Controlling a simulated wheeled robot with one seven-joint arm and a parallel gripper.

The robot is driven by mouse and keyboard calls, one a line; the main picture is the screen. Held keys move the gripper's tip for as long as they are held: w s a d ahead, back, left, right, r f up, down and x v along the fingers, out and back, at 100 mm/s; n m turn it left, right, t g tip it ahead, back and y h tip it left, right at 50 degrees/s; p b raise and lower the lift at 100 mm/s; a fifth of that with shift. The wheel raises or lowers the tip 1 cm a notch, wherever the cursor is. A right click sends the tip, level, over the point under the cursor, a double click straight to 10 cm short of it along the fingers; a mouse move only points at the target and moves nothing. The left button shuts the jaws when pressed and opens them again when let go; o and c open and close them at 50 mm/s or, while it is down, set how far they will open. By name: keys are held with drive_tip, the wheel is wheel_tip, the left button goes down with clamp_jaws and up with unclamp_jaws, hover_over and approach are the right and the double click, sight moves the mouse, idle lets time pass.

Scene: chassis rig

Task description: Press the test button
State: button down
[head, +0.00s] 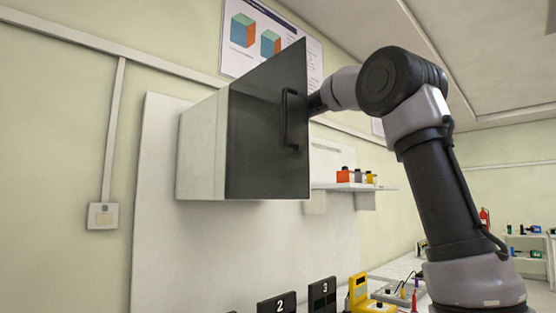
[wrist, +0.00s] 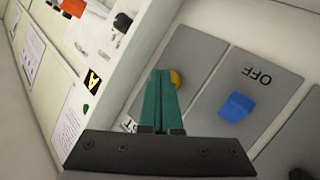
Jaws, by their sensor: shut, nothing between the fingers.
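In the wrist view my gripper (wrist: 161,73) is shut, its two teal fingers together with nothing between them. A round yellow button (wrist: 176,78) on a grey panel (wrist: 190,50) shows just beside and behind the fingertips, partly hidden by them. I cannot tell whether the tips touch it. A label beneath the fingers is mostly covered, with only its last letters showing. Beside it is a blue rocker switch (wrist: 236,110) under an upside-down OFF label (wrist: 258,76). In the head view the dark cabinet door (head: 262,130) hides my gripper and the panel.
The wall cabinet's white side (head: 203,150) faces left, and its door has a black handle (head: 288,118). A shelf (head: 355,187) with small coloured items is on the right. Below stand numbered black boxes (head: 322,296) and a yellow device (head: 358,290).

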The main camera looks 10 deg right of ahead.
drive_tip(key=shift+s+d, duration=0.25)
drive_tip(key=shift+s, duration=0.1)
drive_tip(key=shift+s, duration=0.1)
drive_tip(key=shift+s+d, duration=0.75)
drive_tip(key=shift+s, duration=0.25)
drive_tip(key=shift+s+d, duration=0.7)
drive_tip(key=shift+s, duration=0.25)
drive_tip(key=s+d+f+m+g, duration=0.2)
drive_tip(key=s+d+f, duration=0.3)
drive_tip(key=s, duration=0.4)
drive_tip(key=s+d+f+m+g, duration=0.2)
drive_tip(key=s+f, duration=0.5)
drive_tip(key=s, duration=0.3)
drive_tip(key=s+a+f+m+g+y, duration=0.1)
drive_tip(key=s+f+m+g+y, duration=0.2)
drive_tip(key=s+f, duration=1.3)
drive_tip(key=s+m+y, duration=0.1)
drive_tip(key=s, duration=0.2)
drive_tip(key=shift+a, duration=0.35)
